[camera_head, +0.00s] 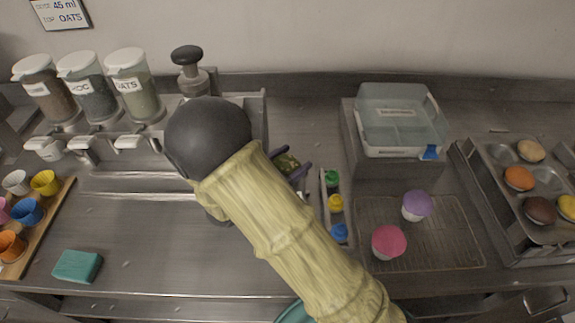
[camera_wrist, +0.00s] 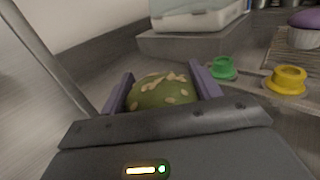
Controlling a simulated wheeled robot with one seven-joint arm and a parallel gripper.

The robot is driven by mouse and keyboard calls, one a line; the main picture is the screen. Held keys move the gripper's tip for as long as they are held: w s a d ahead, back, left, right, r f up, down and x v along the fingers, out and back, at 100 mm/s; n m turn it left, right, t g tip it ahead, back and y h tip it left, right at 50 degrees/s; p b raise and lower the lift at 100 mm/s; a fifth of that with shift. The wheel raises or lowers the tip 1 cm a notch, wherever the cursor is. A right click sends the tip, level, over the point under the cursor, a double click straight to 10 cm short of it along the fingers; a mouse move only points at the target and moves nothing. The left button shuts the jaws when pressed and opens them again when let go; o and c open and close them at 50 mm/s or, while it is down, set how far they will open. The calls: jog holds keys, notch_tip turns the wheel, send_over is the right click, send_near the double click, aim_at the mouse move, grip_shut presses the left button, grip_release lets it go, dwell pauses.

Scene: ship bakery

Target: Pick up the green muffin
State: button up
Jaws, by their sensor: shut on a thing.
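The green muffin (camera_wrist: 163,91) has a rounded green top with pale flecks. It sits between the two purple fingers of my gripper (camera_wrist: 163,88) in the wrist view, and the fingers are shut on it.
Right of the gripper stand green (camera_head: 332,179), yellow (camera_head: 336,203) and blue (camera_head: 339,233) small pieces in a narrow rack. Dispensers stand at the back left.

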aim_at(291, 157)
jog(key=shift+r, duration=0.15)
notch_tip(291, 157, up, 10)
jog(key=shift+f, duration=0.1)
dwell(0.3)
jog(key=shift+f, duration=0.1)
dwell(0.4)
